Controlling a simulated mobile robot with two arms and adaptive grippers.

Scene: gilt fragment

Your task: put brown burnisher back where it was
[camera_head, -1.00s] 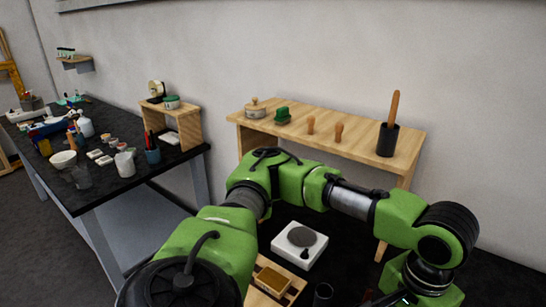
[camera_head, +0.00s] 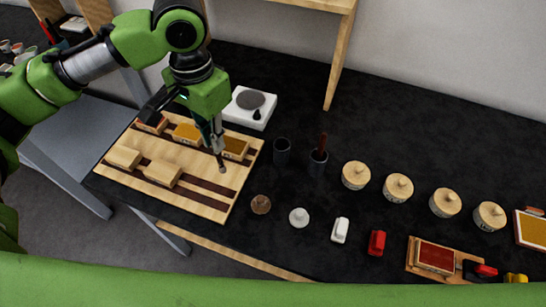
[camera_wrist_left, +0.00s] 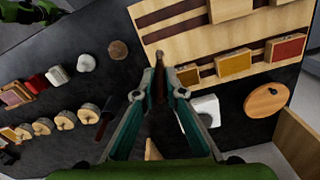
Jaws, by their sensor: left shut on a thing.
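My left gripper (camera_head: 214,143) is shut on a slim brown tool, the brown burnisher (camera_head: 221,163). It points down over the right part of a wooden board (camera_head: 206,207) with dark brown strips. In the left wrist view, the burnisher (camera_wrist_left: 159,70) stands out between the fingertips of the gripper (camera_wrist_left: 158,93), over the board's edge. I cannot tell whether its tip touches the board. A dark cup (camera_head: 281,151) to the right looks empty. A second dark cup (camera_head: 318,163) holds a reddish-brown handle (camera_head: 323,142). My right gripper is out of view.
Pale blocks (camera_head: 162,172) and colour-topped boxes (camera_head: 187,132) sit on the board. A white hotplate-like device (camera_head: 250,107) stands behind. Several round wooden-lidded pots (camera_head: 356,174) and small pieces (camera_head: 299,217) lie right. Dark table (camera_head: 420,150) is clear at the back.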

